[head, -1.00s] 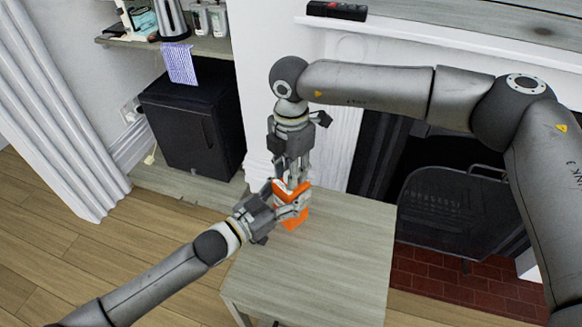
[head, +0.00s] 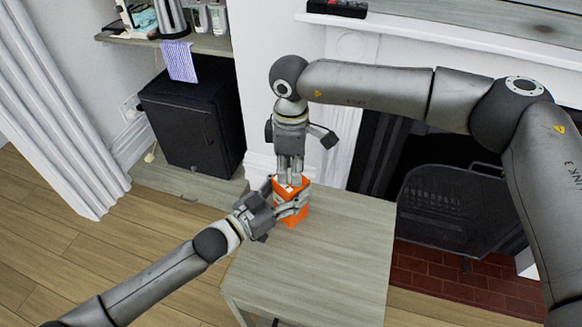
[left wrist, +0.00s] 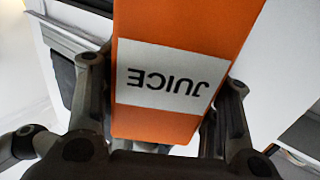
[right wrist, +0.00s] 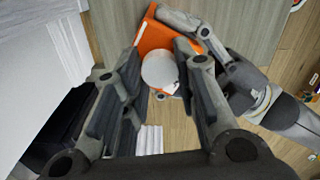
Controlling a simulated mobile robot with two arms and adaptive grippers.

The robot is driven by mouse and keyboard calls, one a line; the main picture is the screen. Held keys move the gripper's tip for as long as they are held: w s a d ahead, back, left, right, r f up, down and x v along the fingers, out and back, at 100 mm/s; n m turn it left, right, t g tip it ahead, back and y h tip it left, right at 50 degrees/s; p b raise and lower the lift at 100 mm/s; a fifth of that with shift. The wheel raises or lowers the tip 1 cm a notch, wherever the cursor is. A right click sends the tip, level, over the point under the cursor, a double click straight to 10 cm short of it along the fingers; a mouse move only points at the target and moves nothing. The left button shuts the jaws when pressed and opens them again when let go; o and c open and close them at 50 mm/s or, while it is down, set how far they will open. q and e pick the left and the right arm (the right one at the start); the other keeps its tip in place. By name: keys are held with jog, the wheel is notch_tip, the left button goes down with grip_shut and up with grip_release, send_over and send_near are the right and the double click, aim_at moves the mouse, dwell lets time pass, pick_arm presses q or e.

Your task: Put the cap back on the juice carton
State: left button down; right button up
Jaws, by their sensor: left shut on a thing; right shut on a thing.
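The orange juice carton (head: 293,217) stands upright near the far left corner of the small table (head: 320,262). Its white JUICE label shows upside down in the left wrist view (left wrist: 170,76). My left gripper (head: 290,199) is shut around the carton's sides. My right gripper (head: 291,181) points down from above, right over the carton's top, and is shut on the cap. The round white cap (right wrist: 159,69) shows between its fingers in the right wrist view, over the carton's orange top (right wrist: 151,38). The fingers hide whether the cap is seated on the spout.
A black mini fridge (head: 193,122) stands at the left behind the table, below a shelf (head: 205,46) with a kettle. A fireplace with a dark screen (head: 450,218) is at the right. The table's front and right are bare.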

jog(key=o, duration=0.7)
jog(key=shift+r, duration=2.25)
jog(key=shift+c, duration=0.3)
